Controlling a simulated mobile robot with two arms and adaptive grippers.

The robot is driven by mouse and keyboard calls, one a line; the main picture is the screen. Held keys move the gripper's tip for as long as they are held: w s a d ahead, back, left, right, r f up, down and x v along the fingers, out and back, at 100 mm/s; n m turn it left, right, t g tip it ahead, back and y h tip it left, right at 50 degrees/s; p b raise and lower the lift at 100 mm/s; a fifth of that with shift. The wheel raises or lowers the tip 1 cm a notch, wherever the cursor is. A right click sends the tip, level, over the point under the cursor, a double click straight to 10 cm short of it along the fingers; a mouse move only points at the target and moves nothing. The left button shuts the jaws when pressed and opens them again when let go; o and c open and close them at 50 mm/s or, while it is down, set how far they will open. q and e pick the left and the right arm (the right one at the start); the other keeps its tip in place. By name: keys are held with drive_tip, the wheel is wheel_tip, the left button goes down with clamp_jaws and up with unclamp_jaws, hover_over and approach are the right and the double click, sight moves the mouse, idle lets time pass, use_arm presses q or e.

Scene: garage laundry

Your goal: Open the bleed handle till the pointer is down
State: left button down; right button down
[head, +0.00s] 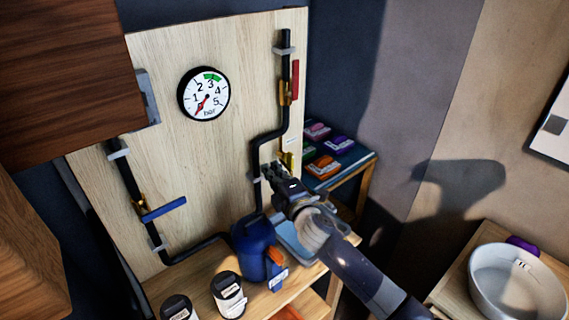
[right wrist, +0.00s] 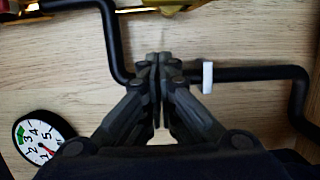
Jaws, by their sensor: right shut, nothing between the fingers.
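The round bar gauge (head: 203,93) hangs on the wooden board. Its red pointer points down and to the left, below the 1; the gauge also shows at the lower left of the right wrist view (right wrist: 38,140). A red lever (head: 295,79) stands upright on the right pipe. A blue lever (head: 164,209) sits on the left pipe, lying slantwise. A small yellow piece (head: 288,160) shows just above my right gripper (head: 268,172). I cannot tell which handle is the bleed one. My right gripper is shut and empty, close to the right pipe (right wrist: 240,74). My left gripper is out of view.
A blue vessel (head: 253,246) with an orange-topped spray bottle beside it stands on the bench below the board, near two labelled jars (head: 228,293). A side table (head: 345,160) holds coloured packets. A white basin (head: 516,282) stands at the lower right.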

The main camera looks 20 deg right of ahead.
sight(289, 160)
drive_tip(key=shift+w+d+p, duration=0.2)
drive_tip(key=shift+w+d, duration=0.1)
drive_tip(key=shift+d, duration=0.7)
drive_tip(key=shift+w+d+p, duration=0.2)
drive_tip(key=shift+w+d, duration=0.05)
drive_tip(key=shift+d, duration=0.7)
